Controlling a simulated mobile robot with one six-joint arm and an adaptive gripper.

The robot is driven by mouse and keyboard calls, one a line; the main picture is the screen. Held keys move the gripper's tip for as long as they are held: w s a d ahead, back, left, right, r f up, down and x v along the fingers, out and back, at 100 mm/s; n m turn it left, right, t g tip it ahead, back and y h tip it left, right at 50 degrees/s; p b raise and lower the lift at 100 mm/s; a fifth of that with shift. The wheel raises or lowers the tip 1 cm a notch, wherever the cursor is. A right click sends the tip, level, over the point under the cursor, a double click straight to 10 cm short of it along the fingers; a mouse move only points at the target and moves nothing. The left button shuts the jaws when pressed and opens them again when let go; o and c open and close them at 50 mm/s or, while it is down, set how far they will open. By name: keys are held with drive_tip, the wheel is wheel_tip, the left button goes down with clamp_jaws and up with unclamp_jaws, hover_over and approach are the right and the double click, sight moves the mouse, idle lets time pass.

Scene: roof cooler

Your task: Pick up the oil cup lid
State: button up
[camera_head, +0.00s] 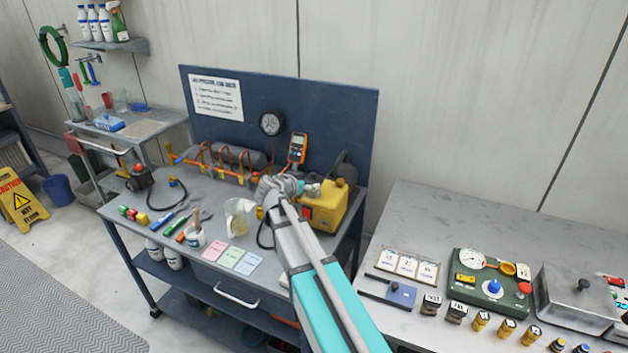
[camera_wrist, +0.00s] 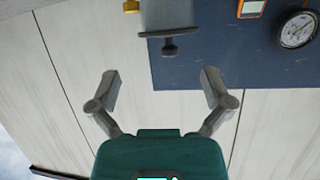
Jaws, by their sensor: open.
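A clear cup with a yellowish tint (camera_head: 238,218) stands on the bench left of my arm. I cannot make out a lid on it.
The blue back panel (camera_head: 345,110) carries a round gauge (camera_head: 270,123) and an orange meter (camera_head: 298,147). Pens, a brush pot (camera_head: 195,236) and coloured cards (camera_head: 229,259) crowd the bench front. The right table (camera_head: 450,215) holds a green panel (camera_head: 490,285) and a metal box (camera_head: 575,300); its back is clear.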

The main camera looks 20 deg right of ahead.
sight(319, 178)
drive_tip(key=shift+b+x, duration=1)
drive_tip(key=shift+x, duration=1.65)
drive_tip(key=shift+s, duration=0.1)
drive_tip(key=shift+s, duration=0.15)
clamp_jaws()
